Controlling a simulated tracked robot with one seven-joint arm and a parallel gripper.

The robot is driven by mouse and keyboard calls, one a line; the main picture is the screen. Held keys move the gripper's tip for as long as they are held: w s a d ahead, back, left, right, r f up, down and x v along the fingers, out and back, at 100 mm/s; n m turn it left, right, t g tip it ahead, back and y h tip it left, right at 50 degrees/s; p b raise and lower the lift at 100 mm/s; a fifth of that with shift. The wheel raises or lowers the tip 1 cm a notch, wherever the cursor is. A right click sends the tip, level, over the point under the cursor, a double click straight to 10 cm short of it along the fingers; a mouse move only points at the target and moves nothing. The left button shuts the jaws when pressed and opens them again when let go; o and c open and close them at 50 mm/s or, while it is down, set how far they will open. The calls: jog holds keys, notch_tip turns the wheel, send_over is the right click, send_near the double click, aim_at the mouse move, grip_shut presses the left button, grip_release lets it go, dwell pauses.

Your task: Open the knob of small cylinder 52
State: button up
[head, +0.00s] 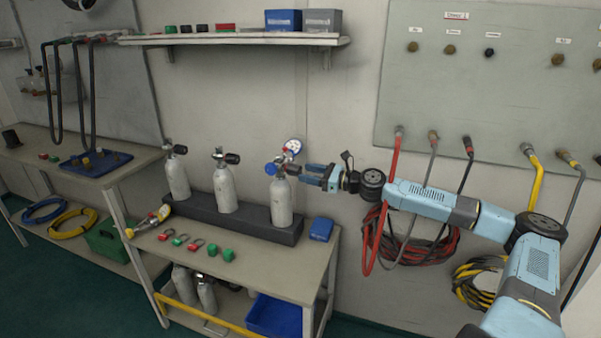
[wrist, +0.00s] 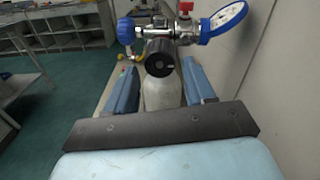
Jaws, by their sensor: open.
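Three small grey cylinders stand upright in a dark rack (head: 243,222) on the bench: a left one (head: 177,180), a middle one (head: 225,190) and a right one (head: 282,204). No number is readable, so I cannot tell which is 52. The right one carries a blue fitting and a white-faced gauge (head: 293,146). My gripper (head: 308,171) is open, level with that valve and to its right. In the wrist view, the black round knob (wrist: 159,66) faces me, above the grey cylinder body (wrist: 163,92). The open fingers (wrist: 160,84) appear on either side; contact is not visible.
Red and green clips (head: 180,239) and a yellow-ended fitting (head: 150,220) lie on the bench front. A blue box (head: 321,229) sits at its right end. A shelf (head: 230,39) hangs above. Hoses (head: 391,190) hang from the wall panel behind my arm.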

aim_at(301, 171)
jog(key=shift+x, duration=2)
